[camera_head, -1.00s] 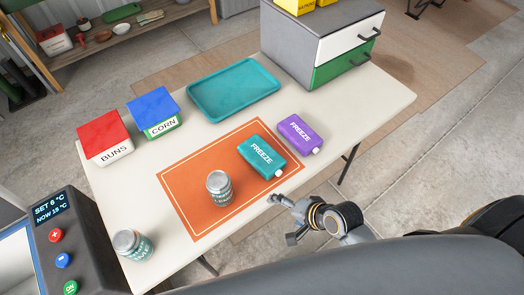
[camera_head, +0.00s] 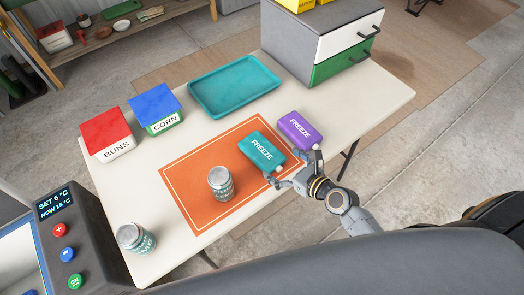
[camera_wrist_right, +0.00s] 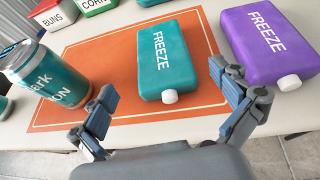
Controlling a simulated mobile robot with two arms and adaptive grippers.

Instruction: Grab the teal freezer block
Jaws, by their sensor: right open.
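The teal freezer block (camera_head: 261,151), marked FREEZE, lies flat on the right part of the orange mat (camera_head: 190,211). In the right wrist view the teal block (camera_wrist_right: 166,62) lies ahead, between my open fingers, with its white cap towards me. My right gripper (camera_head: 290,170) is open and empty at the table's front edge, close to the block's cap end; its fingers also show in the right wrist view (camera_wrist_right: 168,98). A purple freezer block (camera_head: 299,130) lies just right of the teal one, beyond the right finger. My left gripper is not in view.
A can (camera_head: 221,183) stands on the mat, left of the teal block; another can (camera_head: 136,239) stands at the table's near left. A teal tray (camera_head: 197,105), BUNS box (camera_head: 106,135), CORN box (camera_head: 155,107) and drawer unit (camera_head: 290,50) stand farther back.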

